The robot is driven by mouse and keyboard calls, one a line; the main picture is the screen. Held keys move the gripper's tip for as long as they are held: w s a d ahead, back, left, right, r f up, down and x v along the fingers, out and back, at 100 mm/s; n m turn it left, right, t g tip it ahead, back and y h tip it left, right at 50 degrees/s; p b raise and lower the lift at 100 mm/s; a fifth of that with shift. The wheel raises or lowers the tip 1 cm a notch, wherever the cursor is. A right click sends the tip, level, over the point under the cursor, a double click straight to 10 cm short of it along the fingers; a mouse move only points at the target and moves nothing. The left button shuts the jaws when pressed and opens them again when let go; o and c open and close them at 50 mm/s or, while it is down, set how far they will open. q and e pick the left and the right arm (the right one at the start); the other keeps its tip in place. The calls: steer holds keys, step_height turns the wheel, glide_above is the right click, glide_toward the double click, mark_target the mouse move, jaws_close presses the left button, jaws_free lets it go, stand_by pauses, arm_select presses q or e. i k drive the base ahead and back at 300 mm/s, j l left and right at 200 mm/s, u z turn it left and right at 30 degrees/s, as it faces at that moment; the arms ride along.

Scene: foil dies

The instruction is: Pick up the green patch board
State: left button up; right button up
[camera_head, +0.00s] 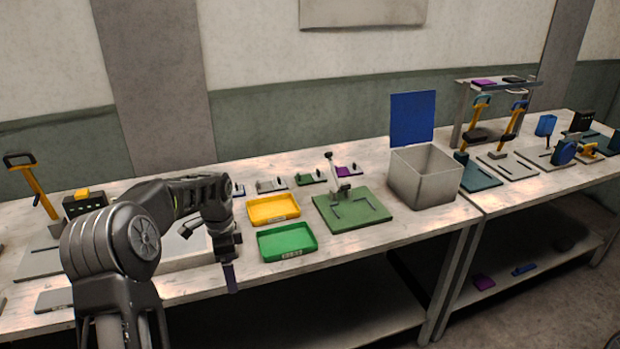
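A small green board (311,178) with a dark piece on it lies at the back of the table, in a row with similar small boards. A larger green square board (340,216) lies in front of it, with dark L-shaped strips and an upright pale lever on top. I cannot tell for sure which is the patch board; the small one matches its row. My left gripper (231,276) points down at the table's front edge, left of the green tray and away from both boards. A narrow dark purplish strip shows at its tip; whether it is a finger or a held thing is unclear. My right gripper is out of view.
A yellow tray (273,209) and a green tray (287,242) stand between my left gripper and the larger green board. A grey open bin (424,178) with a blue panel behind it stands to the right. Grey (271,186) and purple (347,170) small boards flank the small green one.

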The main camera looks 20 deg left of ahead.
mark_target(306, 180)
steer(key=i, duration=2)
